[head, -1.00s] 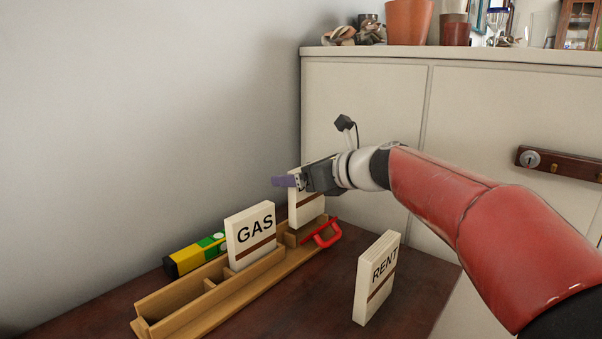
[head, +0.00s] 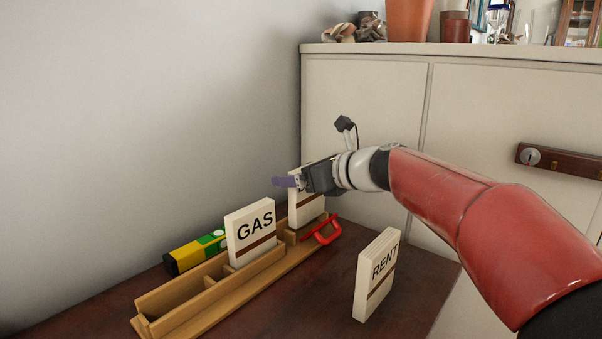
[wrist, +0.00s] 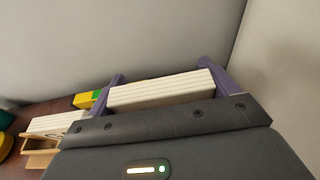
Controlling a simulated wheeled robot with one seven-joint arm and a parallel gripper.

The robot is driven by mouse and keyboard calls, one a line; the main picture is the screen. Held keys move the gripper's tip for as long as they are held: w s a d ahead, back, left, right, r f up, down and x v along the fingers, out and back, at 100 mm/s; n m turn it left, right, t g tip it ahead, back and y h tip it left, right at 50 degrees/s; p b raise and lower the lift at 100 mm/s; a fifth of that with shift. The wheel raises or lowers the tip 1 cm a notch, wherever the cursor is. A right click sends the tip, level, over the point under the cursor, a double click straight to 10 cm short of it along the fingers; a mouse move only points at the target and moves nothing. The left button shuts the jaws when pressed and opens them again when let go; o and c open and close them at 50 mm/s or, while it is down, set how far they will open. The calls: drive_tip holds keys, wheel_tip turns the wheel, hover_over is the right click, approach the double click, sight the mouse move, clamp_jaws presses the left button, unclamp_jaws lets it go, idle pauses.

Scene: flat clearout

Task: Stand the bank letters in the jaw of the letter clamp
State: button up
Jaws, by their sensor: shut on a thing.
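My gripper (head: 285,181), with purple fingers, is shut on a white stack of letters (head: 309,209) with a brown stripe. Its label is hidden, so I cannot read whether it says bank. In the wrist view the stack (wrist: 160,91) lies between both fingers. The stack is upright at the far end of the wooden rack, at the letter clamp with a red handle (head: 324,231). Its lower end is behind the clamp's wooden edge; I cannot tell whether it rests on the bottom.
The GAS letters (head: 250,231) stand in the wooden rack (head: 193,309), whose near compartments are empty. The RENT letters (head: 377,274) stand on the dark table to the right. A yellow, green and black object (head: 190,256) lies behind the rack. A wall and a cabinet (head: 365,95) close off the back.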

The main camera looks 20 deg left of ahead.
drive_tip(key=shift+f+b, duration=1)
drive_tip(key=shift+f, duration=0.45)
drive_tip(key=o, duration=0.9)
drive_tip(key=shift+c, duration=0.2)
drive_tip(key=v, duration=0.7)
drive_tip(key=shift+d, duration=0.4)
drive_tip(key=shift+s+r, duration=0.1)
drive_tip(key=shift+r, duration=0.1)
